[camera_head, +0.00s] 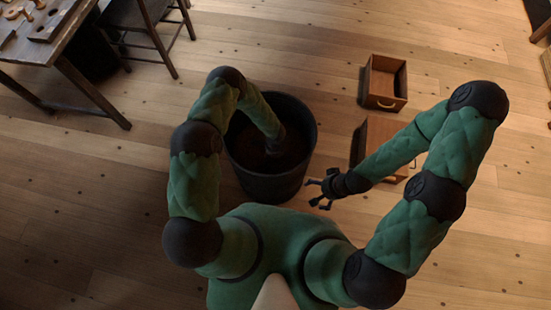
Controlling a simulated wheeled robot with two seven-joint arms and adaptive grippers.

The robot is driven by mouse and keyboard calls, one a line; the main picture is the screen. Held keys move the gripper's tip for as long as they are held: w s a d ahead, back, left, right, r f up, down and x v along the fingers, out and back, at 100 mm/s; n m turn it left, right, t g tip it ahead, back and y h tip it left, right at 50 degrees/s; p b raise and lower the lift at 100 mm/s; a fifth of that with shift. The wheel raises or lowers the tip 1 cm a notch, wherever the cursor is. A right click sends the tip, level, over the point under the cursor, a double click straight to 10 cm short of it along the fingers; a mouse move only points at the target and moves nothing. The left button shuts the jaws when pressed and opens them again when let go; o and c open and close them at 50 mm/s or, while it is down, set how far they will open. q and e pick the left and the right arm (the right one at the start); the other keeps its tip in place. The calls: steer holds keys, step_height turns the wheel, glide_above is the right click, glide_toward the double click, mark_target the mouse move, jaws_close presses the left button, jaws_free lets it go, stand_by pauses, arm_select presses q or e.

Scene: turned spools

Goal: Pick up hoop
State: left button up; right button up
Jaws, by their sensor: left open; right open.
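I cannot make out a hoop anywhere in the head view. My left arm reaches down into a dark round bin (262,187), and my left gripper (276,151) is a dim dark shape inside it, open. Its fingertips are too dark to see clearly, and so is whatever lies at the bottom of the bin. My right gripper (317,190) is open and empty, just right of the bin, with its fingers pointing left towards the bin's side.
An open wooden box (384,82) lies on the floor at the upper right. A second wooden box (376,131) is partly behind my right forearm. A table (40,50) with wooden pieces and a dark chair (150,22) stand at the upper left. The floor at the left is clear.

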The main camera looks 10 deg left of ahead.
arm_select(q)
steer(key=shift+f, duration=0.2)
steer(key=c, duration=0.5)
steer(key=shift+c, duration=0.2)
